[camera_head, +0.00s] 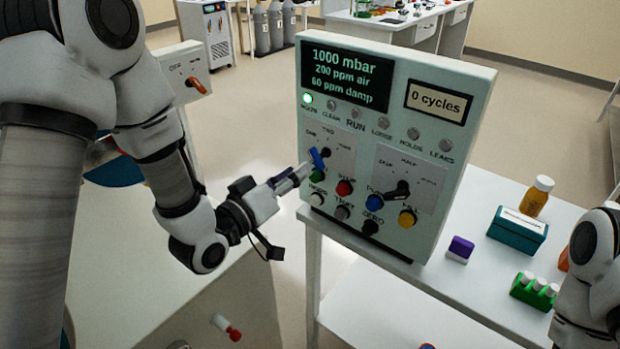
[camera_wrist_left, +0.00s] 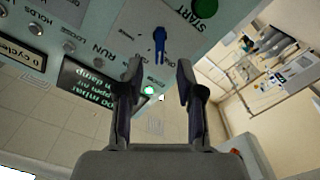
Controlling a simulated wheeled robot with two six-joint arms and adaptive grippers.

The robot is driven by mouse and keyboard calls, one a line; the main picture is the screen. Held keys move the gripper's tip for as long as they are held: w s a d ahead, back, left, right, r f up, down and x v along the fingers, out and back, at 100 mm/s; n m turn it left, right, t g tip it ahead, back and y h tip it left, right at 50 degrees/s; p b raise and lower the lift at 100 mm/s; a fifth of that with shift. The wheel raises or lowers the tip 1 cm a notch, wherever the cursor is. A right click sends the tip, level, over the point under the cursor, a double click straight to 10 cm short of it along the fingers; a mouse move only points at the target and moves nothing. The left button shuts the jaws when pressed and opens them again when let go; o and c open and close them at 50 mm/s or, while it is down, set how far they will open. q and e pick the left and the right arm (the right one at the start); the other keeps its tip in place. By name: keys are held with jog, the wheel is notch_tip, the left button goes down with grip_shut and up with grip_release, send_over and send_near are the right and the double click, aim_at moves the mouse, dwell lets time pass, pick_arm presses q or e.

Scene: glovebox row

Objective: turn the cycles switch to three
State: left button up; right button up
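A grey-white control panel (camera_head: 350,120) stands upright on a white table. Its display (camera_head: 438,101) reads "0 cycles". The left rotary switch (camera_head: 317,158), with a blue handle and dark base, sits on a plate with small labels, one reading "TWO"; I cannot tell which label it points to. The switch also shows in the left wrist view (camera_wrist_left: 160,45), ahead of the fingertips. My left gripper (camera_head: 300,173) is at the panel's left side, close to the switch. Its fingers (camera_wrist_left: 159,70) are apart, with nothing held between them. My right gripper is not in view.
A second switch (camera_head: 402,190) with a black handle sits to the right on the panel. Several coloured buttons, including a red one (camera_head: 344,187), lie below. A teal box (camera_head: 517,230), purple block (camera_head: 460,249) and green rack (camera_head: 534,291) stand right of the panel.

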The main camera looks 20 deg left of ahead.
aim_at(313, 160)
pick_arm(q)
jog(key=shift+w+d+r+p, duration=0.2)
jog(key=shift+w+p, duration=0.25)
jog(key=shift+p, duration=0.15)
jog(key=shift+w+d+r+p, duration=0.1)
jog(key=shift+w+d+p, duration=0.05)
jog(key=shift+w+p, duration=0.35)
jog(key=x, duration=0.2)
jog(key=shift+w+d+f+p, duration=0.15)
jog(key=shift+w+f+p, duration=0.05)
jog(key=shift+w+p, duration=0.1)
jog(key=shift+w+f, duration=0.15)
jog(key=shift+w, duration=0.15)
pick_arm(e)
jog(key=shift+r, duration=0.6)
pick_arm(q)
jog(key=shift+s, duration=0.15)
jog(key=shift+c, duration=1)
grip_shut()
